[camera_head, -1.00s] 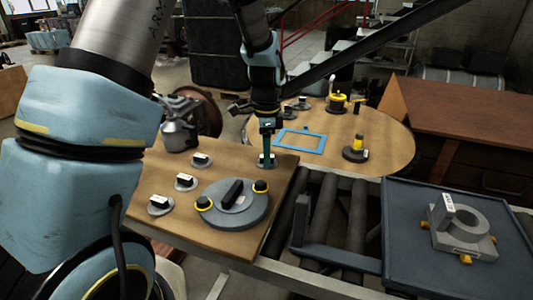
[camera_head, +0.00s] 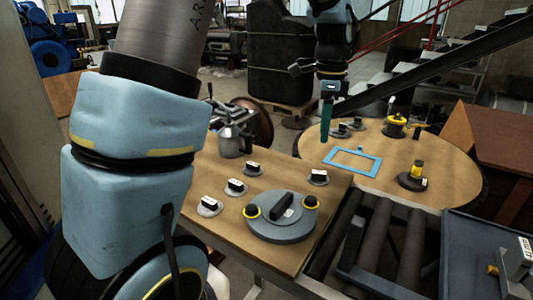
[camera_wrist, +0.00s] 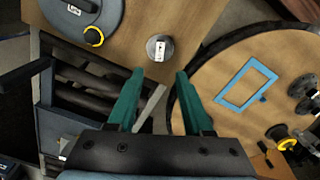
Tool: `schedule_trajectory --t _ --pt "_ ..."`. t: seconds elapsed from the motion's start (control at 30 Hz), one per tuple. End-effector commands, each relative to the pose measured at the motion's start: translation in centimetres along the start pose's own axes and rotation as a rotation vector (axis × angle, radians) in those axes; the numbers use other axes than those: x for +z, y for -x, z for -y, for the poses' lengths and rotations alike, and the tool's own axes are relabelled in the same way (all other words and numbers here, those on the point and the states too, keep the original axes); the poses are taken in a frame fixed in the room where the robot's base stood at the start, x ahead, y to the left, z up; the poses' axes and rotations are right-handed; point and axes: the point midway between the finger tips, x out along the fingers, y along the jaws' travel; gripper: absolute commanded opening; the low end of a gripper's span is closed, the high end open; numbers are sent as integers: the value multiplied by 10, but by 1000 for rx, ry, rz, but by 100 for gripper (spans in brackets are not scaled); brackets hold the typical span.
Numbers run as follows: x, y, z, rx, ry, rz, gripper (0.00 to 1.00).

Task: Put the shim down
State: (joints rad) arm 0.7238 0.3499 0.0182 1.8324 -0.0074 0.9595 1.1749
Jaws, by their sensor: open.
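A small grey disc with a black grip and white label, apparently the shim (camera_head: 318,177), lies flat near the right edge of the rectangular wooden table (camera_head: 335,195). It also shows in the wrist view (camera_wrist: 160,48), beyond the fingertips. My gripper (camera_head: 326,138) points down above and behind it, clear of it.
Similar small discs (camera_head: 236,187) and a large grey disc with yellow-ringed knobs (camera_head: 283,217) share the table. A round table (camera_head: 445,178) holds a blue frame (camera_head: 374,172) and yellow-topped parts (camera_head: 415,177). Rollers (camera_head: 375,240) and a dark tray (camera_head: 456,245) lie right.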

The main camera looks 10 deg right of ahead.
Motion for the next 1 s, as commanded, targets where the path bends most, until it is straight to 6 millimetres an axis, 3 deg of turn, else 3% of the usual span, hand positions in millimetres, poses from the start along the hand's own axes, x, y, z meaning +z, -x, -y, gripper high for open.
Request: schedule_trajectory --t 0.07,0.13,0.23,0.4,0.5,0.6,0.7,1.0 --pt "9 -2 -1 -1 39 -1 51" --pt "31 -5 -4 -8 148 -4 51" --pt "85 -17 -18 -27 442 -16 51" --pt "182 -42 -73 -71 1080 -49 51" --pt "219 -55 -109 -94 1399 -71 51" --pt "240 -63 -136 -111 1624 -90 51" --pt "249 -68 -151 -120 1744 -101 51" --pt "251 -70 -155 -122 1778 -104 51"
